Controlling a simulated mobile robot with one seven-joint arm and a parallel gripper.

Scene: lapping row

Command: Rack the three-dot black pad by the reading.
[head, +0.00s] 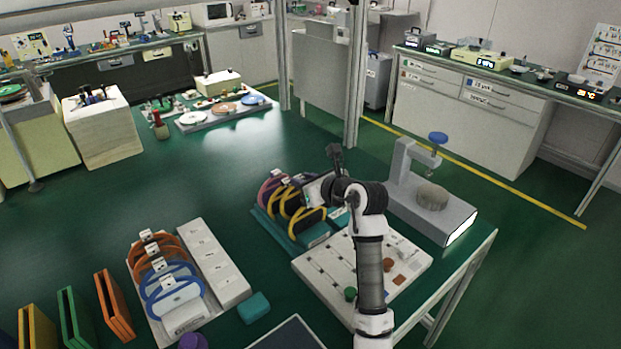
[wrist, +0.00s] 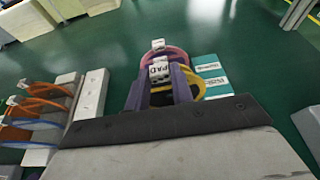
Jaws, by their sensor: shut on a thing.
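Black pads with yellow handles (head: 290,205) stand in the teal rack (head: 272,232) at the middle of the table in the head view. My gripper (head: 314,190) is over the right part of this rack. In the wrist view my gripper (wrist: 162,84) is shut on a pad's white tagged top (wrist: 159,70), lettered PAD. A yellow handle (wrist: 196,84) and a pink-purple handle (wrist: 176,52) show just behind it. I cannot make out dots on the held pad. The gauge stand (head: 402,165) with blue knob holds a round grey piece; its lit display (head: 461,227) is too small to read.
A white rack (head: 158,318) with orange and blue handled pads stands to the left, also in the wrist view (wrist: 92,95). A white slotted board (head: 325,270) with small coloured pieces lies in front. A teal block (head: 254,307) lies between them. Green floor lies beyond the table.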

